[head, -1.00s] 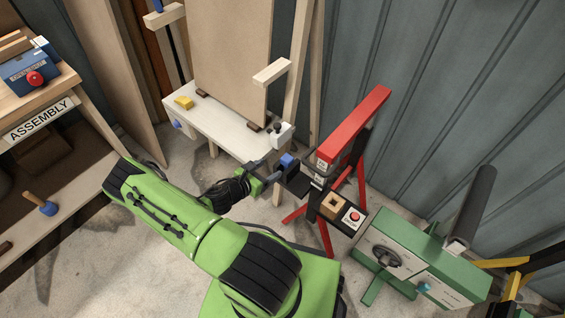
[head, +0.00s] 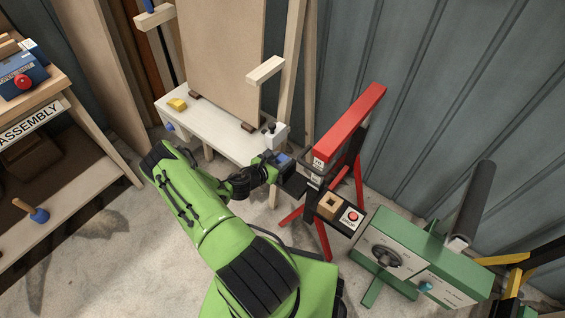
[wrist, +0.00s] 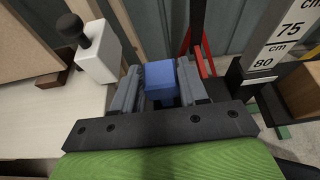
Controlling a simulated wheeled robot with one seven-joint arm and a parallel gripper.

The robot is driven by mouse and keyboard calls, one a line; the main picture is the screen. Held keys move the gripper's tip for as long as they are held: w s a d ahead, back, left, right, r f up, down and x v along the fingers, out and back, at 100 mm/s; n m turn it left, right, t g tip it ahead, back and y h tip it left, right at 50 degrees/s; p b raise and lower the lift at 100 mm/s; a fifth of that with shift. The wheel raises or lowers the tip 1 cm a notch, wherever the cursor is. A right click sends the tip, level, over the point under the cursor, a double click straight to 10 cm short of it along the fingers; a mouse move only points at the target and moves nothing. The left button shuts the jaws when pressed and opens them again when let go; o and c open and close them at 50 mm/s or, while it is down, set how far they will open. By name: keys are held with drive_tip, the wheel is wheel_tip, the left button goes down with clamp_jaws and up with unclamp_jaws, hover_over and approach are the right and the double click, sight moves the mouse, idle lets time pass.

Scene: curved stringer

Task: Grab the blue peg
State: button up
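The blue peg (wrist: 160,80) stands between the two fingers of my gripper (wrist: 159,92) in the wrist view. Narrow gaps seem to show beside the peg, so the fingers look open around it rather than pressed on it. The peg's lower part is hidden by the gripper body. In the head view the blue peg (head: 283,158) shows as a small blue patch at my gripper (head: 279,164), by the left end of the black shelf on the red stand (head: 350,122).
A white bench (head: 215,130) with a black-knobbed white block (wrist: 94,52) is close on the left. A wooden block with a hole (head: 329,205) and a red button (head: 352,216) sit on the shelf. A green machine (head: 400,255) stands to the right.

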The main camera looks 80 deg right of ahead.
drive_tip(key=c, duration=0.5)
